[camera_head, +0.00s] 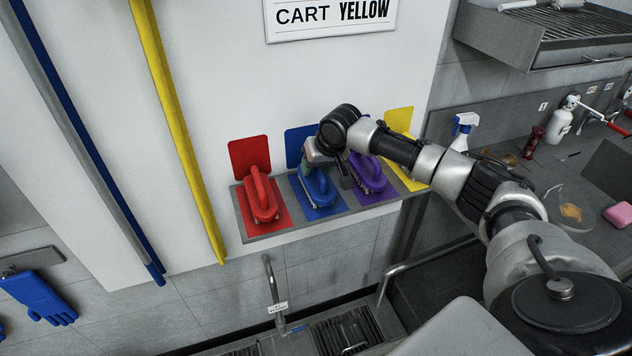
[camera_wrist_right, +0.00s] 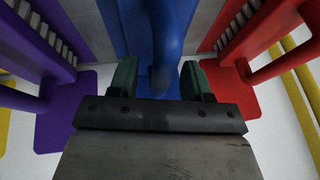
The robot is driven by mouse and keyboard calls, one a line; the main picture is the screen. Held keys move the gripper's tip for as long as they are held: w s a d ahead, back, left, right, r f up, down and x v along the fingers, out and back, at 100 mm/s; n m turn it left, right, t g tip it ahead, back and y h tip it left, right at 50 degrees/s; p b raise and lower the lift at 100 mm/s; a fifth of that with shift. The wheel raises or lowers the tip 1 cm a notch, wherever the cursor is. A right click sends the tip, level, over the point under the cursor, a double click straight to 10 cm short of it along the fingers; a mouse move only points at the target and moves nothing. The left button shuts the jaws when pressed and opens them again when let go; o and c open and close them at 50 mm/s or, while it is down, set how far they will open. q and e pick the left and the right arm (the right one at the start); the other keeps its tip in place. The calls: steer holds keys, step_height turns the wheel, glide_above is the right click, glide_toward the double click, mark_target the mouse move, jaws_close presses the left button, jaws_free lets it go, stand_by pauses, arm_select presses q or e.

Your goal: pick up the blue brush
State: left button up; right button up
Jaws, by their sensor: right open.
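The blue brush (camera_head: 320,188) sits on the blue section of a wall shelf in the head view, between a red and a purple brush. In the right wrist view the blue brush's handle (camera_wrist_right: 158,45) runs down the middle of the picture. My right gripper (camera_head: 318,163) is over the blue brush from the right. In the right wrist view its two green-tipped fingers (camera_wrist_right: 158,82) stand apart, one on each side of the blue handle. My left gripper is not in view.
The red brush (camera_head: 262,196) stands close on the left and the purple brush (camera_head: 368,175) close on the right, on the same shelf (camera_head: 250,230). A yellow pole (camera_head: 175,110) hangs further left. A sink with a tap (camera_head: 270,285) lies below.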

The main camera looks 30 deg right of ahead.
steer(key=shift+f, duration=0.1)
stand_by(0.3)
jaws_close()
